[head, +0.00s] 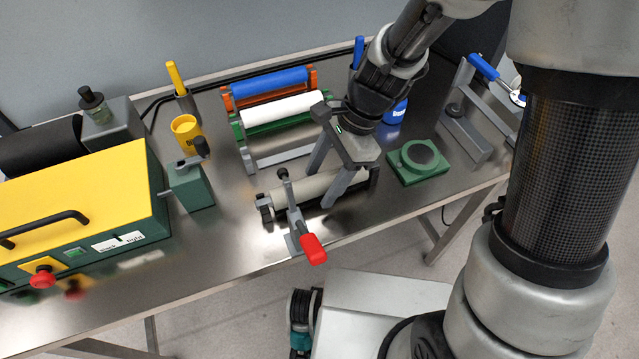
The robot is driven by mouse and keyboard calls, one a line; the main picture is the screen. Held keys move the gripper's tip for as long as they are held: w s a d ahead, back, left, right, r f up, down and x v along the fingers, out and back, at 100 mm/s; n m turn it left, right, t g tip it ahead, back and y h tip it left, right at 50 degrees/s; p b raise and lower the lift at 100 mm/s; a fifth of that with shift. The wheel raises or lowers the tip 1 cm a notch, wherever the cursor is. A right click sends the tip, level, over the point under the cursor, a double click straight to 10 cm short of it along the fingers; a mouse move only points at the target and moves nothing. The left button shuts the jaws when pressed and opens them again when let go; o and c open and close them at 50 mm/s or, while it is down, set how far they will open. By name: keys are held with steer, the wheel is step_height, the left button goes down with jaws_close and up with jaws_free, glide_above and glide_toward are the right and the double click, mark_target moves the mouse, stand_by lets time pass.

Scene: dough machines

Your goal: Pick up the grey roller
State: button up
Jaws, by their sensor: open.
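The grey roller (308,190) lies on the steel table near its front edge, with dark end pieces. A clamp with a red handle (313,249) stands in front of its left part. My gripper (326,190) is open over the right half of the roller, pointing down. One finger is on the near side and the other appears to be towards the far side. The right end of the roller is partly hidden by my gripper. I cannot tell whether the fingers touch it.
Behind stands a rack with a blue roller (270,83) and a white roller (283,113). A green block with a round dark top (418,161) is at the right. A yellow and green machine (85,210) fills the left. A yellow cup (187,133) stands beside it.

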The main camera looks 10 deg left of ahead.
steer(key=shift+c, duration=0.4)
steer(key=shift+r, duration=0.1)
jaws_close()
